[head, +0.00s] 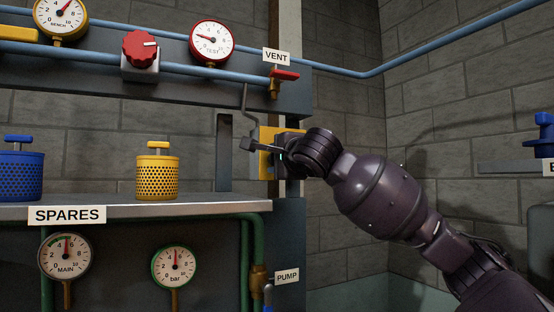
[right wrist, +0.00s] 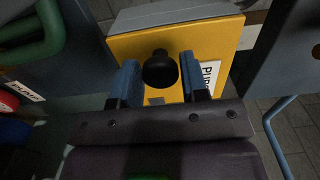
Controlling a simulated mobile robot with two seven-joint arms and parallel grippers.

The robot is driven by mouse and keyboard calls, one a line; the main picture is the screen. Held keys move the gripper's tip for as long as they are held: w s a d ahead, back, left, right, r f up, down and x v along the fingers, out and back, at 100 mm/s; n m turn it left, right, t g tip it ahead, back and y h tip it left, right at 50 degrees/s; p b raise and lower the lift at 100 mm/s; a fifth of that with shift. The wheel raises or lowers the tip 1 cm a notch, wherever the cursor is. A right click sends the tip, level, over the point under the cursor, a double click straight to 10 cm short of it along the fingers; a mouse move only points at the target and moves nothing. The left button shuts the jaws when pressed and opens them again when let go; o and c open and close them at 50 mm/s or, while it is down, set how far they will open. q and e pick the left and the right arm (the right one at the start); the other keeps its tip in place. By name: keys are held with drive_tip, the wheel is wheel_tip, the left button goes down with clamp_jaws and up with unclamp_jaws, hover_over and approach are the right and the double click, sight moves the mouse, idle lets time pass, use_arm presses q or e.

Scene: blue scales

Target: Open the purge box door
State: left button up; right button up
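The purge box shows as a yellow box (right wrist: 214,40) with a black round knob (right wrist: 160,70) on its face in the right wrist view. A partly hidden white label is beside the knob. In the head view, part of the yellow box (head: 266,138) shows on the post, mostly behind my right gripper (head: 276,147). In the right wrist view my right gripper (right wrist: 160,76) has its two blue fingers apart, one on each side of the knob. I see a narrow gap and no clear grip. My left gripper is not in view.
A shelf (head: 120,210) labelled SPARES holds a yellow canister (head: 157,175) and a blue canister (head: 20,172) left of the box. A red-handled VENT valve (head: 283,76) and a thin bent rod (head: 246,100) are above it. Open space lies right of the post.

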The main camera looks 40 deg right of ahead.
clamp_jaws()
drive_tip(key=shift+s+f+y, duration=0.1)
drive_tip(key=shift+y, duration=0.2)
